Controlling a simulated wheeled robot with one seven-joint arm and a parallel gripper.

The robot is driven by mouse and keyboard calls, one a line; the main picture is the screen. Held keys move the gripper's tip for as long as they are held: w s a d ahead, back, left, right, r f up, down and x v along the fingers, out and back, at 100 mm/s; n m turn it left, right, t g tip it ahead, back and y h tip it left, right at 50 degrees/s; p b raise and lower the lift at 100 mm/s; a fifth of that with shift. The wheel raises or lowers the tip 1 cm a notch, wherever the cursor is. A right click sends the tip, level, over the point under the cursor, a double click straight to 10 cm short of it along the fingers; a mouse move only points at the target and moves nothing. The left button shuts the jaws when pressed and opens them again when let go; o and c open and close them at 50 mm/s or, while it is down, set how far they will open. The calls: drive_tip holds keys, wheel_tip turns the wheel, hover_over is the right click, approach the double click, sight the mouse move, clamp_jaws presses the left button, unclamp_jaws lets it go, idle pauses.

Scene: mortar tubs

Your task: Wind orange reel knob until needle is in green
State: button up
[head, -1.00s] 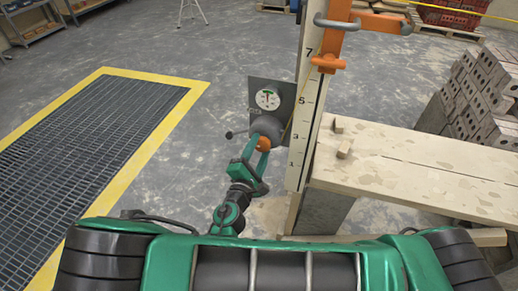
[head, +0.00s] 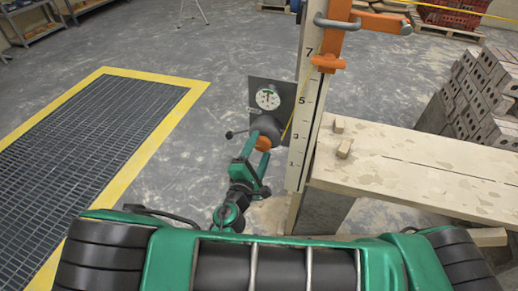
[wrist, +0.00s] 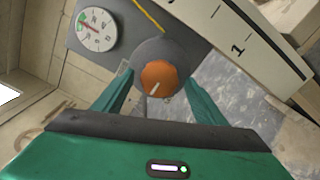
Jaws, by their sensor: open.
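The orange reel knob (wrist: 158,78), with a white mark, sits on a grey round reel (wrist: 153,52); the knob also shows in the head view (head: 263,143). My gripper (wrist: 161,86) is open, its green fingers on either side of the knob, with gaps visible in the wrist view. In the head view my gripper (head: 257,155) is just in front of the knob. The white gauge (wrist: 97,30) is on a grey plate, also seen in the head view (head: 268,98). Its needle appears to point toward the green band, but the exact reading is too small to tell.
A numbered white post (head: 302,130) stands right of the reel, with an orange clamp (head: 328,62) on it. A plank bench (head: 420,170) is at right, with bricks (head: 485,95) behind.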

drive_tip(key=v, duration=1)
drive_tip(key=shift+s, duration=0.25)
drive_tip(key=shift+a, duration=0.1)
idle(0.6)
